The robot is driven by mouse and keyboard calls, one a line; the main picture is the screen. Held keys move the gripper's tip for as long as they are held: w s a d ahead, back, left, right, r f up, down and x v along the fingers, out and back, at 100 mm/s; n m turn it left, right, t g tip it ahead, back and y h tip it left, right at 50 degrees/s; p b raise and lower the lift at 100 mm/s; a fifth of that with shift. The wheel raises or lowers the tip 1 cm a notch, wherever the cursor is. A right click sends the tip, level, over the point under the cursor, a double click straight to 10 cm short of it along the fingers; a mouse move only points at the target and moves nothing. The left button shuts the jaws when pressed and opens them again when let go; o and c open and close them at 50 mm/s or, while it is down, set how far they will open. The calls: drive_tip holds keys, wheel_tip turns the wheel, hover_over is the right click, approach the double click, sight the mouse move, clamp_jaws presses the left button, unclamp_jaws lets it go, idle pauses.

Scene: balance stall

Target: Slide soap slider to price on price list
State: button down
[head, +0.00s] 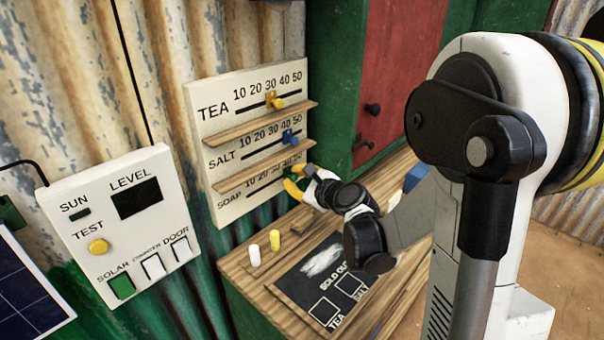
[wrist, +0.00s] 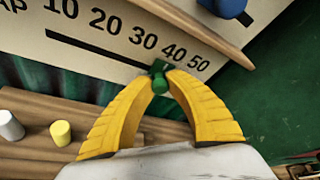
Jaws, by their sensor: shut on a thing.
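The white slider board (head: 235,95) on the corrugated wall has TEA, SALT and SOAP rows, each marked 10 to 50. The green soap slider (wrist: 160,74) is in the lowest row. In the wrist view it sits below the scale between 30 and 40, nearer 40. My gripper (wrist: 163,88) has its yellow fingertips closed on the green knob. In the head view my gripper (head: 297,180) is at the right end of the soap row and partly hides it. I cannot make out a written soap price.
The yellow tea slider (head: 276,102) and blue salt slider (head: 290,137) are above, with wooden ledges (head: 262,165) between rows. On the wooden counter (head: 240,268) stand white (head: 254,256) and yellow (head: 275,240) cylinders beside a black SOLD OUT board (head: 290,285). A switch panel (head: 110,215) is left.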

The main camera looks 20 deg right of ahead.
drive_tip(key=shift+d, duration=0.15)
drive_tip(key=c, duration=1.3)
unclamp_jaws()
drive_tip(key=shift+o, duration=0.2)
drive_tip(key=v, duration=1.2)
